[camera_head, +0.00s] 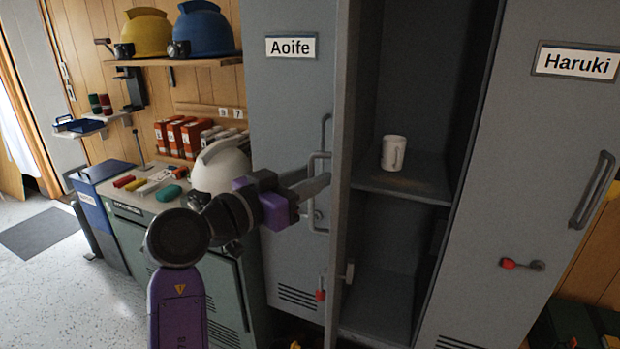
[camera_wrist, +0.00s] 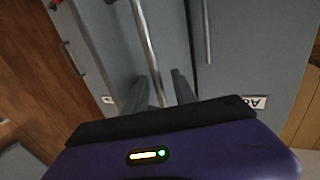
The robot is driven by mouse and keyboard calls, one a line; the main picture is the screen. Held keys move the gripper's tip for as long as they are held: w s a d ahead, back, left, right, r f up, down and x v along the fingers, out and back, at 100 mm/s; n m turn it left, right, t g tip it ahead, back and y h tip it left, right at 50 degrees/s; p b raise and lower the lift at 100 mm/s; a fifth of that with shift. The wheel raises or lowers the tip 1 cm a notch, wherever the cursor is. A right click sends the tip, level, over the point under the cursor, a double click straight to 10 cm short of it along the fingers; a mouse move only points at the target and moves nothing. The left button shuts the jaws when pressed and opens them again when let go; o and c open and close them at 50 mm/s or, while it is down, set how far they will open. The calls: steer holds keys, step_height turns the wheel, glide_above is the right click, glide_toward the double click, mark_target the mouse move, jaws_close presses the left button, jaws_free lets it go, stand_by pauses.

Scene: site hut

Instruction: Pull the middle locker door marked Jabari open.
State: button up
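The middle locker (camera_head: 362,213) stands open, with its grey door (camera_head: 342,150) swung out toward me and seen nearly edge-on. No Jabari name plate shows; the door's front faces left, away from view. My gripper (camera_head: 318,184) is at the bar handle (camera_head: 314,164) on that door's front. The exact contact is small and partly hidden.
A white mug (camera_head: 393,152) stands on the middle locker's shelf (camera_head: 400,183). The closed Aoife locker (camera_head: 275,110) is left, close behind my gripper; the closed Haruki locker (camera_head: 540,150) is right. A counter (camera_head: 150,200) with a white helmet (camera_head: 220,168) stands left.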

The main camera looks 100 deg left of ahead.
steer(key=b+v, duration=0.1)
steer(key=v, duration=0.6)
steer(key=shift+s+d, duration=0.25)
stand_by(0.3)
